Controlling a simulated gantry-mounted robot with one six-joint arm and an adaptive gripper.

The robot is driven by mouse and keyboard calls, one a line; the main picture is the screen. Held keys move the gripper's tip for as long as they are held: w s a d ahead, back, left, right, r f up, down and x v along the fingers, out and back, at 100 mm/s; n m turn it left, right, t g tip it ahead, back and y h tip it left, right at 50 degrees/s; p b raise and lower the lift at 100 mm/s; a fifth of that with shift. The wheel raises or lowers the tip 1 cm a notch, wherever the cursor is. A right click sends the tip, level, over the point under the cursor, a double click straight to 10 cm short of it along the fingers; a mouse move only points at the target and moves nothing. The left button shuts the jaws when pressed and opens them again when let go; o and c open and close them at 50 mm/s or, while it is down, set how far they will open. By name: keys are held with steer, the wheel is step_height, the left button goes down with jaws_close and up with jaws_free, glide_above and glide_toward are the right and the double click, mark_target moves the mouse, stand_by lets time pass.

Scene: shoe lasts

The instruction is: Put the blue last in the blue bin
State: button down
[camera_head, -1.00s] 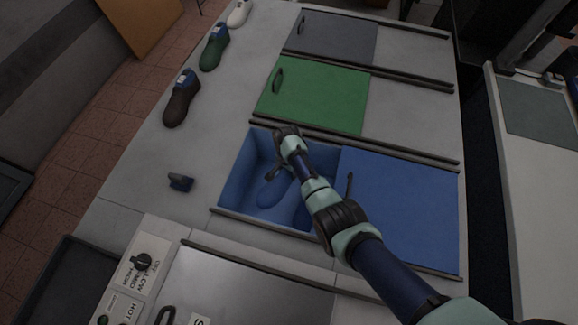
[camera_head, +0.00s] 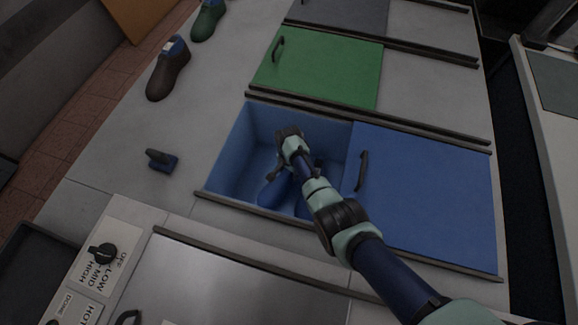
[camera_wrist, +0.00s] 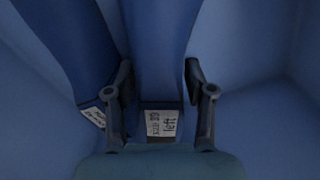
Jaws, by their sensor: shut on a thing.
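The blue bin (camera_head: 232,160) is open on its left side, with its blue sliding lid (camera_head: 430,195) to the right. My gripper (camera_head: 275,172) is down inside the bin. In the wrist view my gripper (camera_wrist: 158,90) has a finger on each side of a blue last (camera_wrist: 158,45) and is shut on it, near its labelled end. A second blue last (camera_wrist: 65,45) lies close at the left in that view, with a white label. In the head view the held blue last (camera_head: 273,192) is partly hidden by my arm. I cannot tell whether it touches the bin floor.
A green lid (camera_head: 320,65) and a grey lid (camera_head: 345,20) cover the compartments behind. A brown last (camera_head: 168,72) and a green last (camera_head: 207,20) stand on the left. A small dark blue-based block (camera_head: 161,160) sits left of the bin. A control panel (camera_head: 95,262) is in front.

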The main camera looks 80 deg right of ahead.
mark_target(289, 176)
step_height(289, 176, down, 4)
steer(key=b, duration=0.4)
steer(key=shift+f, duration=0.15)
steer(key=shift+d+r, duration=0.1)
steer(key=shift+r, duration=0.1)
steer(key=shift+f, duration=0.1)
steer(key=shift+c, duration=2)
jaws_free()
step_height(289, 176, up, 12)
steer(key=p, duration=1.1)
steer(key=shift+r+p, duration=0.2)
steer(key=shift+p, duration=0.2)
steer(key=shift+f, duration=0.1)
